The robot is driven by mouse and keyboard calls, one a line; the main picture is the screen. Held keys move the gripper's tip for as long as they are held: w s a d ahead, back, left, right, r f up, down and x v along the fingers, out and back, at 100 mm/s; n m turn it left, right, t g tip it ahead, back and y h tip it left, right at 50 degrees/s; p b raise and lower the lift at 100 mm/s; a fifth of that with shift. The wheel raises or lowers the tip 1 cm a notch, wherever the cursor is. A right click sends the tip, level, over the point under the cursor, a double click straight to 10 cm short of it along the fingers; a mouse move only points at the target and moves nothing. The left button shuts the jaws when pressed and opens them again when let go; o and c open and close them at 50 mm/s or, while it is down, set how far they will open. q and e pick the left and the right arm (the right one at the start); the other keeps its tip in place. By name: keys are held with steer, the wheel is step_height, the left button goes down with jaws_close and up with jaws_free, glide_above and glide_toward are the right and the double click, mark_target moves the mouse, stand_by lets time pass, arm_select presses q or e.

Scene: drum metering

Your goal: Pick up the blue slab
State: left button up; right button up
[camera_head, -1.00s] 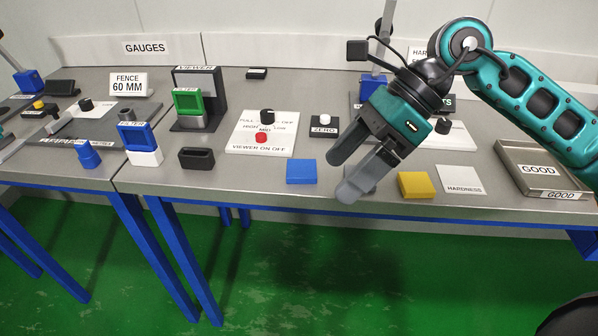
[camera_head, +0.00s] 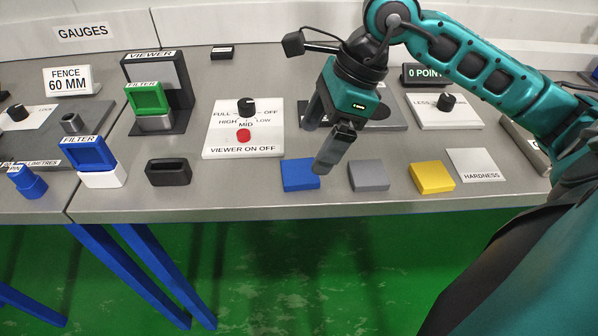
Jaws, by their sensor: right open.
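The blue slab (camera_head: 299,175) lies flat on the grey bench near its front edge. My right gripper (camera_head: 318,146) hangs with its fingers pointing down, just above and behind the slab as seen here. One fingertip overlaps the slab's right edge in the picture; I cannot tell whether it touches. The gripper is open with nothing between its fingers. My left gripper is not in view.
A grey slab (camera_head: 368,176) and a yellow slab (camera_head: 432,177) lie right of the blue one. A white HARDNESS plate (camera_head: 475,166) is further right. The bench front (camera_head: 250,207) is bare.

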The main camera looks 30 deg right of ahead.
mark_target(302, 171)
steer(key=x, duration=0.5)
steer(key=shift+f, duration=0.45)
steer(key=c, duration=1.2)
steer(key=shift+o, duration=0.2)
steer(key=shift+r, duration=0.1)
